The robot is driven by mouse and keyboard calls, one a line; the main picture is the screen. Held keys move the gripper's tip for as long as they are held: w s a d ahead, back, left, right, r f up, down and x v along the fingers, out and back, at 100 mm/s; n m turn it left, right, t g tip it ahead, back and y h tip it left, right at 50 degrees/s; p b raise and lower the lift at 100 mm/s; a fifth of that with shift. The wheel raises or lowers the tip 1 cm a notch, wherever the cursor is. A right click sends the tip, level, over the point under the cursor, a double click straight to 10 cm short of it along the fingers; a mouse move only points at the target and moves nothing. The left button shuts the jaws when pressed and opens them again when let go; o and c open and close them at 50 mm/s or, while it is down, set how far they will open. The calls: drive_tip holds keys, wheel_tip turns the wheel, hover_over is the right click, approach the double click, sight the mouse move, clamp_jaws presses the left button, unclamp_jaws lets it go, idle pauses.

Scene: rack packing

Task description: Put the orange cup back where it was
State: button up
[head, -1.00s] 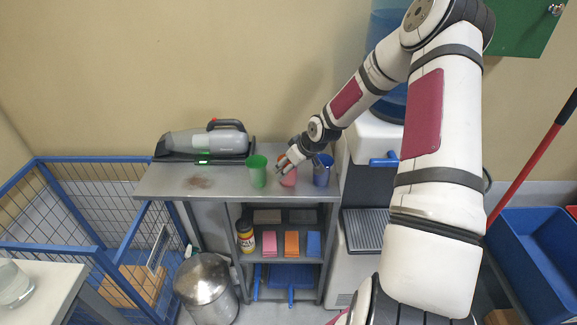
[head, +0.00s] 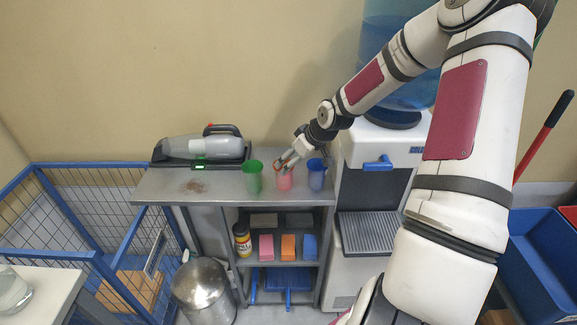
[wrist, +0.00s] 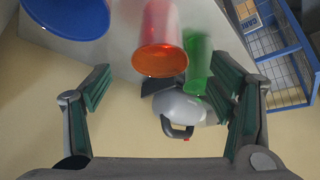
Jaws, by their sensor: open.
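The orange cup (head: 284,182) looks pinkish red in the head view and stands upright on the grey top of the rack, between a green cup (head: 252,179) and a blue cup (head: 316,176). In the wrist view it is the red-orange cup (wrist: 163,30) at the top, its open mouth facing me, with the blue cup (wrist: 68,12) to its left and the green cup (wrist: 199,60) to its right. My gripper (head: 283,163) is open and empty at the cup's rim height or just above. The cup appears beyond the fingertips, and no finger is seen closing on it.
A handheld vacuum (head: 205,147) on its dock stands at the back left of the rack top, with a brown stain (head: 194,186) in front. Shelves below hold a yellow bottle (head: 242,240) and coloured blocks. A water dispenser (head: 377,150) stands close on the right.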

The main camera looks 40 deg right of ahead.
drive_tip(key=s+a+r+g+h, duration=0.1)
drive_tip(key=s+a+r+h, duration=0.1)
drive_tip(key=s+a+r, duration=0.65)
drive_tip(key=s+a+r+g+h, duration=0.15)
drive_tip(key=s+a+r, duration=0.4)
drive_tip(key=r, duration=0.65)
drive_tip(key=s+a+r+m+t+y, duration=0.1)
drive_tip(key=s+a+r, duration=0.2)
drive_tip(key=s, duration=0.4)
drive_tip(key=s+a+r+m+y, duration=0.1)
drive_tip(key=s+a+r, duration=0.3)
drive_tip(key=s, duration=0.4)
drive_tip(key=shift+a+t, duration=0.35)
drive_tip(key=shift+a, duration=0.5)
drive_tip(key=shift+s, duration=0.1)
